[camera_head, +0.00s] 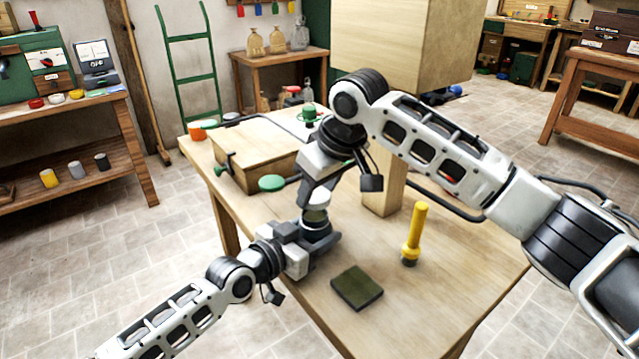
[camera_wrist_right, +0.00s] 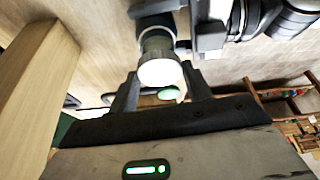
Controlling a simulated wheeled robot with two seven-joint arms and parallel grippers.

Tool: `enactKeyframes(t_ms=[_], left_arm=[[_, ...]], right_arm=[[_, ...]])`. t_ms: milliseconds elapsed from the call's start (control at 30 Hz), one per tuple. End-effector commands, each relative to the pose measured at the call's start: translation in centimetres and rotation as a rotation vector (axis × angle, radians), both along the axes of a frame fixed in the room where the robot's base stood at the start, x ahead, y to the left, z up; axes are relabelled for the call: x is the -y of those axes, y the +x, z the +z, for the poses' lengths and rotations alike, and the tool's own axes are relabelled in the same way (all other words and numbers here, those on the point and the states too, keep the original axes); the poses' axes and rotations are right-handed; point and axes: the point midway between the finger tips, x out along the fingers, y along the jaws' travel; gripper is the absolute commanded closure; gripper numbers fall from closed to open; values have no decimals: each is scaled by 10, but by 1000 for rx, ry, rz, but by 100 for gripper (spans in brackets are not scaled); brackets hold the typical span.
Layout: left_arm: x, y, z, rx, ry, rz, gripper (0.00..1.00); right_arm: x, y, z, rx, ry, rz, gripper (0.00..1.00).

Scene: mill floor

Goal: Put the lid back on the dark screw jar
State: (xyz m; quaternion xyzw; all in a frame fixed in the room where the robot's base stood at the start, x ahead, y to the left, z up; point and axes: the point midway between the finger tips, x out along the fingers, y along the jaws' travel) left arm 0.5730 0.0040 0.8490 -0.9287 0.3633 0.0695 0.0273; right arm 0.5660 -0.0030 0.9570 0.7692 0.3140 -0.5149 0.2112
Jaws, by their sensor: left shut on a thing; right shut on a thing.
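My left gripper (camera_head: 308,238) is shut on the dark jar (camera_head: 317,230) just above the table, near its left edge. The jar is mostly hidden by the gripper; its greenish side (camera_wrist_right: 157,44) shows in the right wrist view. My right gripper (camera_head: 317,203) is directly above it, pointing down, shut on the pale round lid (camera_wrist_right: 160,72). In the right wrist view the lid lies between the fingers, in line with the jar. The two look very close; I cannot tell whether they touch or whether any thread is engaged.
On the table (camera_head: 440,300) are a dark green pad (camera_head: 357,288), a yellow-handled tool (camera_head: 415,232) standing upright, a wooden post (camera_head: 384,190) and a wooden box (camera_head: 250,150). A green disc (camera_head: 271,183) is left of my right gripper. The table's front right is clear.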

Motion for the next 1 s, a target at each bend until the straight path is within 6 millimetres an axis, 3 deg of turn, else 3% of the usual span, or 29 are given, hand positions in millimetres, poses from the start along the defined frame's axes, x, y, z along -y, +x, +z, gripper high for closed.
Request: enactKeyframes(t_ms=[100, 600, 1000], left_arm=[[-1, 0, -1, -1, 1, 1, 83], [-1, 0, -1, -1, 1, 1, 83], [-1, 0, -1, -2, 2, 1, 83]], right_arm=[[-1, 1, -9, 1, -1, 0, 72], [-1, 1, -9, 1, -1, 0, 72], [-1, 1, -26, 0, 0, 0, 72]])
